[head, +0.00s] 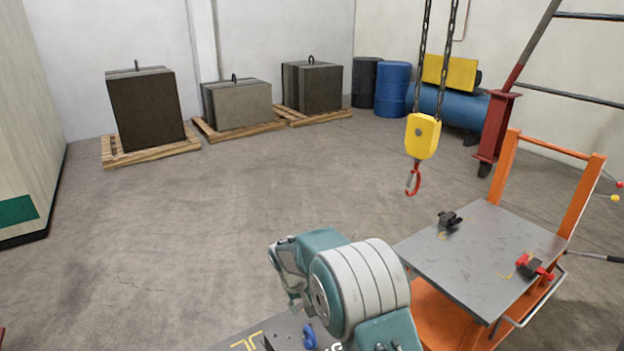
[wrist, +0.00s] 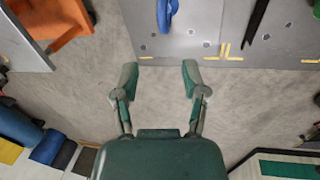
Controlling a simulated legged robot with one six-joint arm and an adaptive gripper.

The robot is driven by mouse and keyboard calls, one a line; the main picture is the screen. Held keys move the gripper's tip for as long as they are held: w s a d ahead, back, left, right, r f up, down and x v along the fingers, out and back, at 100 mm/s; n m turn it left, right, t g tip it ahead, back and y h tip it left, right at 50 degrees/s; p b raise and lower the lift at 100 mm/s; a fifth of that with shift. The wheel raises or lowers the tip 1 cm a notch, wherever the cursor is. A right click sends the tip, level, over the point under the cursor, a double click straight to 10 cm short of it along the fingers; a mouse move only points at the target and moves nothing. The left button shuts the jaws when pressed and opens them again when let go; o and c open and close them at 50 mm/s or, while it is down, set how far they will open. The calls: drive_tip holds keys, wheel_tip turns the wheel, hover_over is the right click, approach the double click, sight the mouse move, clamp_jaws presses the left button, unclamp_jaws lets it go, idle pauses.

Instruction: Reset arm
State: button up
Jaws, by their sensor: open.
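My gripper (wrist: 160,80) shows in the wrist view with its two green fingers spread apart and nothing between them. Bare concrete floor lies behind the fingers, and the edge of a grey plate (wrist: 200,45) is just beyond the fingertips. A blue object (wrist: 168,14) lies on that plate, apart from the fingers.
A yellow hoist block (head: 422,137) with a red hook (head: 413,182) hangs on chains. An orange cart (head: 520,255) with a grey top stands at right. Mould bases (head: 146,108) sit on pallets (head: 150,150) at the back. The middle floor is clear.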

drive_tip(key=s+d+r+m+t, duration=0.1)
drive_tip(key=s+d+r, duration=0.3)
drive_tip(key=r, duration=0.3)
drive_tip(key=s+d+r+m+y, duration=0.1)
drive_tip(key=s+d+r, duration=0.25)
drive_tip(key=r, duration=0.35)
drive_tip(key=s+d+r+m+t, duration=0.1)
drive_tip(key=s+d+r, duration=0.3)
drive_tip(key=r, duration=0.3)
drive_tip(key=s+d+r+m+t, duration=0.1)
drive_tip(key=s+d+r, duration=0.1)
drive_tip(key=s, duration=0.8)
drive_tip(key=s+d+r+m+t, duration=0.1)
drive_tip(key=s+d, duration=0.4)
drive_tip(key=s, duration=0.6)
drive_tip(key=shift+s+d+r+m+y, duration=0.2)
drive_tip(key=shift+s+r+m+y, duration=0.15)
drive_tip(key=shift+r, duration=0.4)
